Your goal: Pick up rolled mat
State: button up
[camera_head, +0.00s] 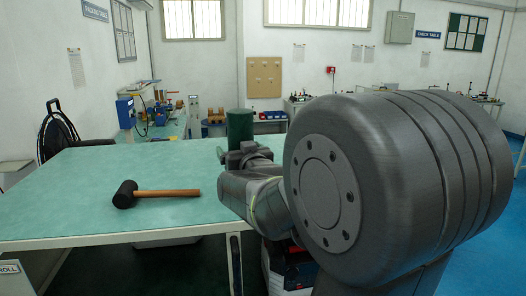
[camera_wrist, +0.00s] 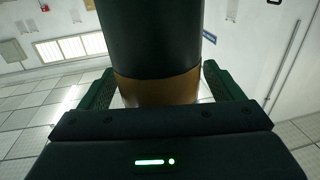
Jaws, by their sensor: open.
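The rolled mat (camera_head: 239,125) is a dark green cylinder standing upright at the far edge of the green table (camera_head: 90,185). In the wrist view the mat (camera_wrist: 155,35) fills the top middle, with a brown band around its near end. My gripper (camera_wrist: 157,82) is open, with one finger on each side of the brown band. I cannot tell whether the fingers touch it. In the head view my gripper (camera_head: 247,155) is in front of the mat and hides its lower part.
A black-headed mallet with a wooden handle (camera_head: 165,193) lies on the table at left. A dark coiled item (camera_head: 58,130) stands behind the table's left end. A workbench with blue equipment (camera_head: 126,113) is beyond. My arm blocks the right side of the head view.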

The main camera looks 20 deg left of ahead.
jog(key=shift+w+a, duration=0.2)
jog(key=shift+w, duration=0.05)
jog(key=shift+r, duration=0.1)
jog(key=c, duration=1.5)
